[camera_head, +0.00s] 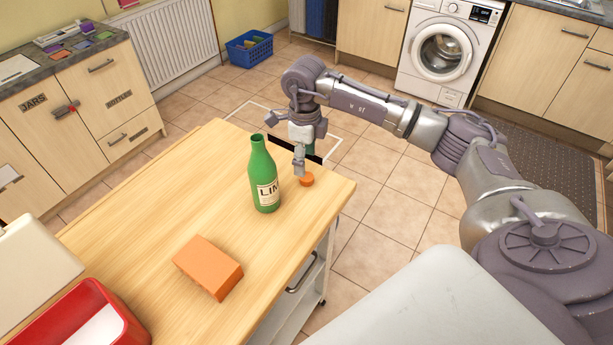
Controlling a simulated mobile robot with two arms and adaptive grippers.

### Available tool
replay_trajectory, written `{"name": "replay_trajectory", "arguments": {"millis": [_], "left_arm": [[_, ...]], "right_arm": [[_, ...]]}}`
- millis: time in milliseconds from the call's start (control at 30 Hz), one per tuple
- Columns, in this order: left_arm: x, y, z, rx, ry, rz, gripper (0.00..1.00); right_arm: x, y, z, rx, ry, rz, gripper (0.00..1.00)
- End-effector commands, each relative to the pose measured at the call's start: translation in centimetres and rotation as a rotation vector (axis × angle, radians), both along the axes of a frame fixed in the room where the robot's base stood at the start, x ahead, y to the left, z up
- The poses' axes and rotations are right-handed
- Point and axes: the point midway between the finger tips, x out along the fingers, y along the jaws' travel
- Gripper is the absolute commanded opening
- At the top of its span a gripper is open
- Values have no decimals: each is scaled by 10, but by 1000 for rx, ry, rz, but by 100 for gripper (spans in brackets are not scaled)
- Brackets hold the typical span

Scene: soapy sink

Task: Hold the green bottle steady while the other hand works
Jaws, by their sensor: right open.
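The green bottle (264,180) stands upright on the wooden worktop, near its right edge, with a pale label facing me. Its top looks uncapped. A small orange cap (307,181) lies on the worktop to the right of the bottle. My right gripper (303,162) is open and points down just behind the cap, to the right of the bottle and apart from it. I cannot tell whether a fingertip touches the cap. My left gripper is not in view.
An orange block (208,268) lies nearer on the wooden worktop (140,205). A red tray (75,318) and a cream-coloured box (35,258) are at the lower left. The worktop left of the bottle is clear. A blue basket (249,50) stands on the floor behind.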

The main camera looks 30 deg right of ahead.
Motion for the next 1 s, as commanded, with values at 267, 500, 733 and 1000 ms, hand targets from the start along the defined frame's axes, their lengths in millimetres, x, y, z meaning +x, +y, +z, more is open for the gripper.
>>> {"name": "replay_trajectory", "arguments": {"millis": [267, 500, 733, 1000], "left_arm": [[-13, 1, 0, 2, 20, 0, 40], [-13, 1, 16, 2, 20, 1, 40], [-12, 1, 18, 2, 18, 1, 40], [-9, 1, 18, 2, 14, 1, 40]], "right_arm": [[0, 0, -2, 0, 2, 0, 66], [-3, 2, -34, 0, 5, 0, 66], [-2, 2, -52, -1, 1, 0, 66], [-2, 2, -52, 0, 0, 0, 66]]}}
